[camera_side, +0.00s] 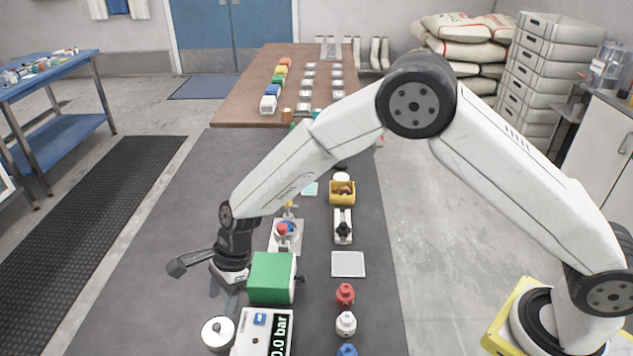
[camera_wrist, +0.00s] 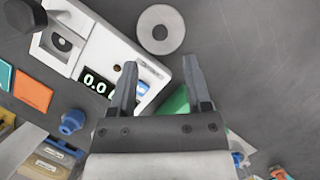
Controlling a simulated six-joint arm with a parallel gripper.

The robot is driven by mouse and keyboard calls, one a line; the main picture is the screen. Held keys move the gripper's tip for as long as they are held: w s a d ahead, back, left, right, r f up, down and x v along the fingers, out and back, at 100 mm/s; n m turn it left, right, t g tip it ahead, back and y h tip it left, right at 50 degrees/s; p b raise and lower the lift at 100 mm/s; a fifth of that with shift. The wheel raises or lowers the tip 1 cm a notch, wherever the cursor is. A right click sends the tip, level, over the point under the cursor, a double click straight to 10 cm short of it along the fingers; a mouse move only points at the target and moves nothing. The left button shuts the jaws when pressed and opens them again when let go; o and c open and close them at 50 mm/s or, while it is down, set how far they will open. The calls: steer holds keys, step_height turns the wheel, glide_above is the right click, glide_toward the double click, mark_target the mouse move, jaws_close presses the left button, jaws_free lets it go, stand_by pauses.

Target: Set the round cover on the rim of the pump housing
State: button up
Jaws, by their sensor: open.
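The round cover, a pale disc with a small central knob (camera_side: 217,333), lies flat on the grey bench left of the white display box. In the wrist view the cover (camera_wrist: 160,18) lies beyond my fingertips, apart from them. My gripper (camera_wrist: 160,72) is open with nothing between its fingers. In the side view my gripper (camera_side: 233,298) points down behind the cover, left of a green block (camera_side: 270,278). A white unit with a round rim and red and blue parts (camera_side: 286,236) stands behind the green block; I cannot tell surely whether it is the pump housing.
The white display box (camera_side: 247,335) stands close right of the cover. Red, white and blue fittings (camera_side: 345,323) line the right, with a pale square plate (camera_side: 348,264) and yellow bin (camera_side: 342,197) behind. Bench left of the cover is clear.

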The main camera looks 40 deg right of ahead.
steer(key=shift+v, duration=2.7)
steer(key=shift+d, duration=0.1)
steer(key=s+d+r+n+t+h, duration=0.1)
steer(key=s+d+n, duration=0.15)
steer(key=d, duration=0.25)
steer(key=s+d+r+n, duration=0.1)
steer(key=d+r+n, duration=0.15)
steer(key=d, duration=0.25)
steer(key=s+d+n+t+h, duration=0.1)
steer(key=s+d+n, duration=0.15)
steer(key=d, duration=0.25)
steer(key=s+d+r+n+h, duration=0.1)
steer(key=s+d+n+h, duration=0.1)
steer(key=s+d+n, duration=0.8)
steer(key=shift+s+d+r+t, duration=0.3)
steer(key=shift+s+d, duration=0.45)
steer(key=shift+d, duration=0.45)
steer(key=o, duration=0.5)
steer(key=shift+f+n, duration=0.1)
steer(key=shift+n, duration=0.15)
